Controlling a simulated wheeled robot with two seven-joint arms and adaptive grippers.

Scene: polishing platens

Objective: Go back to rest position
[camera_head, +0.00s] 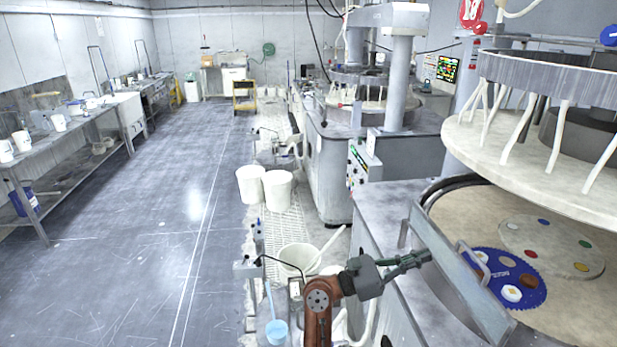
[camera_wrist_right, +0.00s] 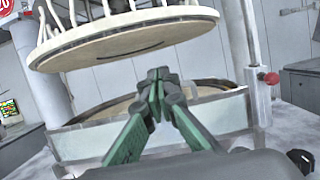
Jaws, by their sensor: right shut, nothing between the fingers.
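My right gripper (camera_head: 415,258) reaches in from the bottom middle of the head view on an orange-brown arm. Its green-lined fingers are shut and empty. They are beside the metal guard plate (camera_head: 452,270) at the near rim of the polishing machine; I cannot tell whether they touch it. In the right wrist view the closed fingers (camera_wrist_right: 168,95) point toward the machine's rim wall (camera_wrist_right: 215,112) under the raised upper platen (camera_wrist_right: 125,38). My left gripper is not in view.
A blue toothed disc (camera_head: 508,284) and a pale disc (camera_head: 551,247) lie on the lower platen. The raised platen (camera_head: 560,175) overhangs them. White buckets (camera_head: 278,190) stand on the floor grating left of the machines. A long bench (camera_head: 75,140) lines the left wall. The floor between is open.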

